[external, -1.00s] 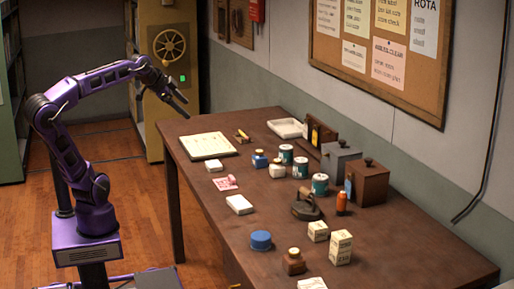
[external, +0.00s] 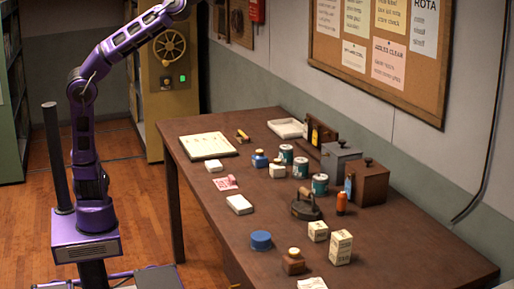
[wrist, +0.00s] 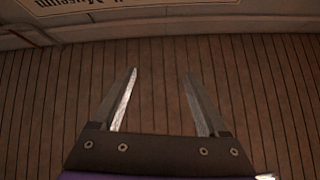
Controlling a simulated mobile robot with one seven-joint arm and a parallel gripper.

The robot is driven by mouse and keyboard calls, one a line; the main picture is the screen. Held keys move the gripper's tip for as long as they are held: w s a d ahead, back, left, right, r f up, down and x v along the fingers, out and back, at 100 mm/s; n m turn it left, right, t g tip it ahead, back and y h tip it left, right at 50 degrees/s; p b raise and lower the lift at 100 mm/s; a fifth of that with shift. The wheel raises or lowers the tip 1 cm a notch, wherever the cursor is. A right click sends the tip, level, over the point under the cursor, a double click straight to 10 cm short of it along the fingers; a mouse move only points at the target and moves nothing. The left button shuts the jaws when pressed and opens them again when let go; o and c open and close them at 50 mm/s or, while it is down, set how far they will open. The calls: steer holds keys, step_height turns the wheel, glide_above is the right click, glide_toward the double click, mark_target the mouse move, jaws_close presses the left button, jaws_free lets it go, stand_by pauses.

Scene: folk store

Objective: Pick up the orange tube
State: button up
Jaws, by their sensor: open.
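The orange tube (external: 342,204) is a small upright orange cylinder with a dark cap. In the external view it stands on the brown table (external: 210,225), right of the flat iron and in front of the brown wooden box. My gripper (wrist: 160,73) shows in the wrist view with its two fingers spread and nothing between them. In the external view my arm reaches up past the top edge, so the gripper is out of that picture. It is far from the tube, which the wrist view does not show.
Close around the tube are a flat iron (external: 305,207), a brown wooden box (external: 370,183) and a teal-and-white tin (external: 320,184). Small cartons (external: 341,247) and a brown bottle (external: 293,262) stand nearer the front. The wrist view shows brown boards (wrist: 270,75) and upside-down lettering.

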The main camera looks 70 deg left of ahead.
steer(key=w+a+f+m+g+h, duration=0.35)
steer(key=w+a+h, duration=0.2)
steer(key=a, duration=0.35)
steer(key=w+f+m+g, duration=0.45)
steer(key=w+f, duration=0.35)
steer(key=f, duration=0.4)
steer(key=m+g+y, duration=0.7)
steer(key=m+y, duration=0.3)
steer(key=m, duration=1.3)
glide_toward(339, 201)
steer(key=x, duration=0.9)
steer(key=shift+w+f, duration=0.1)
steer(key=shift+f, duration=0.05)
steer(key=shift+t, duration=0.3)
